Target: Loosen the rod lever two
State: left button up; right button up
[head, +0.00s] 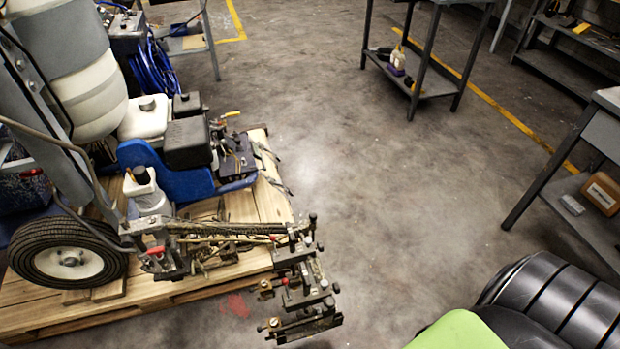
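The line striper (185,150) stands on a wooden pallet (265,205) at the left, with its wheel (68,260) at the lower left. A bar assembly with several clamps and dark knobs (303,283) sticks out past the pallet's front right corner. A small red-handled part (156,252) sits on the frame near the wheel. The rod levers are too small here to tell which one is lever two, or whether it is tight or loose. Neither of my grippers is in view.
A metal table (428,75) with a lower shelf stands at the back, and a workbench (565,150) at the right. A dark ribbed object (550,300) and a green surface (458,332) fill the lower right. The concrete floor (400,190) between is clear.

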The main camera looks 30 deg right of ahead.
aim_at(285, 281)
jog(key=z, duration=0.7)
